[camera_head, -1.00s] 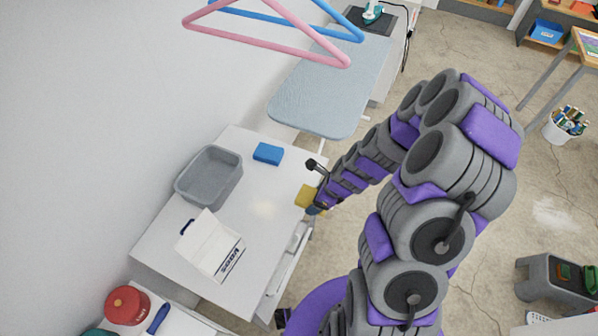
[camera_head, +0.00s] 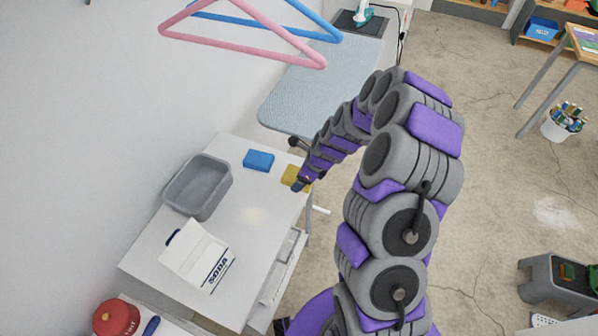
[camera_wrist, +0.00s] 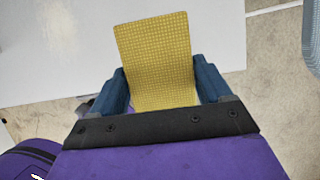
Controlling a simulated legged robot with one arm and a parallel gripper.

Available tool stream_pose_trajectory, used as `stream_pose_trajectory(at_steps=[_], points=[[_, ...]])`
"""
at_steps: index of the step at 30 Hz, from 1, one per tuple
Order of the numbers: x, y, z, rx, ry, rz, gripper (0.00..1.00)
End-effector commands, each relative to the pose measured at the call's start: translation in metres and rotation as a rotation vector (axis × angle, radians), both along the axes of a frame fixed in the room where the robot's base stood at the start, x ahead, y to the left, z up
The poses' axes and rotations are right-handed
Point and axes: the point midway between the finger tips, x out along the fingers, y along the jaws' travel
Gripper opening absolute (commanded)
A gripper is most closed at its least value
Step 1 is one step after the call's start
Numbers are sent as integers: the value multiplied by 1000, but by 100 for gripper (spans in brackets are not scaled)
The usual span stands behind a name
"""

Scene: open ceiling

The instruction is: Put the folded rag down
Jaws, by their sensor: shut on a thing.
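The folded rag, yellow with a fine woven grid, shows in the wrist view (camera_wrist: 158,55) between the two blue fingers of my gripper (camera_wrist: 163,88). My gripper is shut on it. In the head view the yellow rag (camera_head: 294,177) is at the right edge of the white table (camera_head: 250,215), with my gripper (camera_head: 303,184) at its right end. The wrist view shows the far part of the rag over the white table top (camera_wrist: 70,45) and its near part over the floor. I cannot tell whether the rag touches the table.
A blue block (camera_head: 258,160) lies left of the rag. A grey basin (camera_head: 198,185) and a white SODA box (camera_head: 198,257) stand on the table's left and near parts. The table's middle is clear. An ironing board (camera_head: 318,95) stands beyond, with hangers (camera_head: 245,30) above.

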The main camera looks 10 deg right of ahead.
Motion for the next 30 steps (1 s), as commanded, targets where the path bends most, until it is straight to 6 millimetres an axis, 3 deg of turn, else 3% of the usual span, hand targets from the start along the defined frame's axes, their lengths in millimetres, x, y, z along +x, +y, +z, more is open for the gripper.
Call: stream_pose_trajectory(at_steps=[6, 19, 22, 30], points=[[29, 6, -3, -8, -5, 5, 45], [55, -6, -7, 2, -4, 1, 45], [51, -2, -29, 0, 1, 3, 45], [51, 2, -35, -5, -1, 4, 45]])
